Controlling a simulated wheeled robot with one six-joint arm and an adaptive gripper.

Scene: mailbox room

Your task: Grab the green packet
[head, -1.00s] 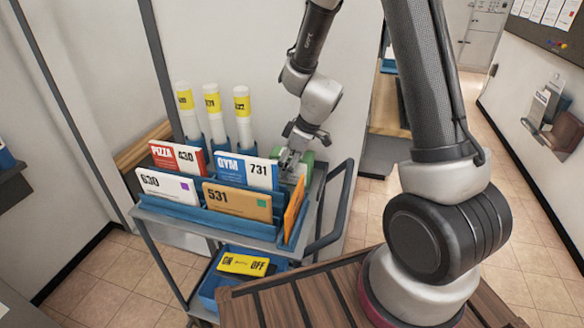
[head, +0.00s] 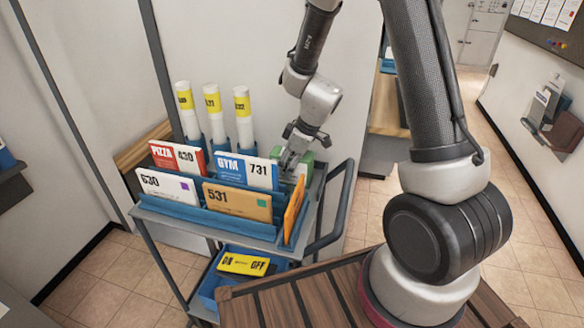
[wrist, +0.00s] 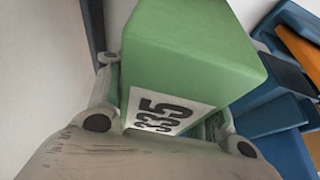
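The green packet (wrist: 185,55) is a box-shaped parcel with a white label reading 335. It fills the middle of the wrist view, between the two fingers of my gripper (wrist: 165,112). The fingers lie along its left and right sides, close to it. I cannot tell whether both press on it. In the head view the green packet (head: 307,160) shows only in part at the back right of the cart, behind the orange envelope.
The cart (head: 318,208) carries a blue rack with envelopes, including 531 (head: 237,201), 630 (head: 167,185) and 731 (head: 247,172). White tubes (head: 243,116) stand behind them. An orange envelope (head: 294,209) stands close in front of the packet. A wall is behind the cart.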

